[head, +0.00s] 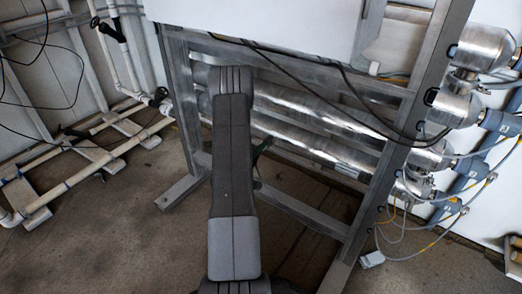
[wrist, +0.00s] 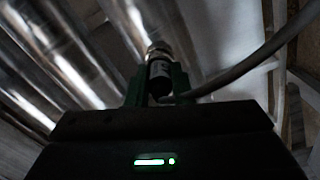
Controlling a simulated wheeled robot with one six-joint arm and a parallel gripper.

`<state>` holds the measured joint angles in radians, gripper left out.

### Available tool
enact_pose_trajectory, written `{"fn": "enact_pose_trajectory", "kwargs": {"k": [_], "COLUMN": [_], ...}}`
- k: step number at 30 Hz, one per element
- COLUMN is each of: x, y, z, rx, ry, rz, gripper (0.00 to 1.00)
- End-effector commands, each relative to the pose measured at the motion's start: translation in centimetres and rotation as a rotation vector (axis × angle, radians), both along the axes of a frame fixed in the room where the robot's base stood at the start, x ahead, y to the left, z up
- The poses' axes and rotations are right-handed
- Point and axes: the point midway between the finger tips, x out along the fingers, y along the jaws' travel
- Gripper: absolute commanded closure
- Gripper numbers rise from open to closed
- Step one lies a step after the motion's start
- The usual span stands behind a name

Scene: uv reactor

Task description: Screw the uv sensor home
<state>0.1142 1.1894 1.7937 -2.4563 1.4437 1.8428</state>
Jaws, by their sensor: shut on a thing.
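The uv sensor (wrist: 159,68) is a small dark cylinder with a pale mark and a silver metal end, upright in the middle of the wrist view. My gripper (wrist: 157,76) is shut on it, with one green finger on each side. The silver end points up towards the shiny reactor tubes (wrist: 62,62). I cannot tell whether the thread is engaged or how deep it sits. In the head view my arm hides the sensor and most of the gripper; only a bit of green shows right of the arm, in front of the steel tubes (head: 310,145).
A grey cable (wrist: 245,65) runs from beside the sensor to the upper right. A steel frame (head: 398,150) surrounds the tubes. Metal end fittings with blue connectors (head: 450,210) and cables stand at the right. White pipes (head: 90,172) lie at the left. The floor at front left is clear.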

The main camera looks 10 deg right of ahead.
Motion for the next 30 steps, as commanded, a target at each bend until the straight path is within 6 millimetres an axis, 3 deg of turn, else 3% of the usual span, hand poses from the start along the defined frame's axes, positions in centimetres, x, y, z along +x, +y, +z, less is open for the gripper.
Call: {"fn": "enact_pose_trajectory", "kwargs": {"k": [1, 7, 20, 30], "x": [0.49, 0.49, 0.48, 0.46], "y": [0.55, 0.55, 0.55, 0.55], "z": [0.82, 0.82, 0.83, 0.81], "rx": [0.026, 0.151, 0.190, 0.432], "ry": [-0.053, -0.177, -0.216, -0.456], "rz": [0.016, 0.017, 0.017, 0.017], "gripper": [1.00, 1.00, 1.00, 1.00]}}
